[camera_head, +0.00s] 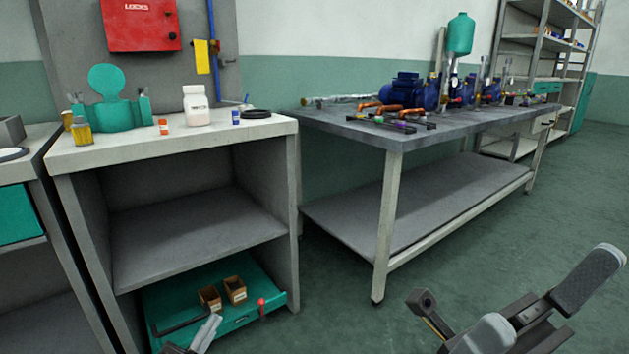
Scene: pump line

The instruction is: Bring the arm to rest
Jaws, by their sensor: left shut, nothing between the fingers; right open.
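My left gripper (199,337) is at the bottom edge of the picture, left of the middle. Only its tip end shows, in front of the cabinet's lowest shelf, and its fingers are shut with nothing seen between them. My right gripper (545,303) is at the lower right, above the green floor. Its two grey finger pads stand wide apart and nothing is between them. Most of both arms is outside the picture.
A cabinet (200,243) on the left carries a white bottle (196,105) and a green stand (110,100). A workbench (400,139) with blue pumps (408,88) stands behind. A green tray (265,290) with small boxes lies low. Floor at right is clear.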

